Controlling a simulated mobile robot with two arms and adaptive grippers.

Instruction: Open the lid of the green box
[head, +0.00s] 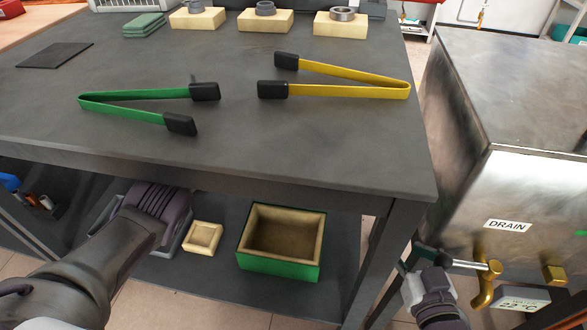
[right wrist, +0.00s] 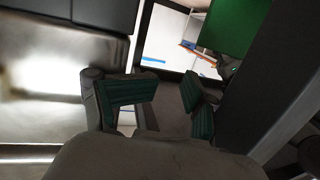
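The green box (head: 278,263) stands on the lower shelf under the table. Its top is uncovered and its beige-lined inside shows empty; I cannot make out a lid on it. My left arm reaches in from the left under the table's front edge, and its fingertips are hidden there. My right gripper (head: 425,262) is right of the table leg, near the metal tank's brass valve and apart from the green box. In the right wrist view (right wrist: 165,98) its green-padded fingers stand apart with nothing between them. A green surface (right wrist: 232,25), possibly the box, shows at upper right there.
Green tongs (head: 135,95) and yellow tongs (head: 350,88) lie on the dark table (head: 230,150). Several beige blocks with metal parts stand at the back. The tank (head: 520,180) stands close at right.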

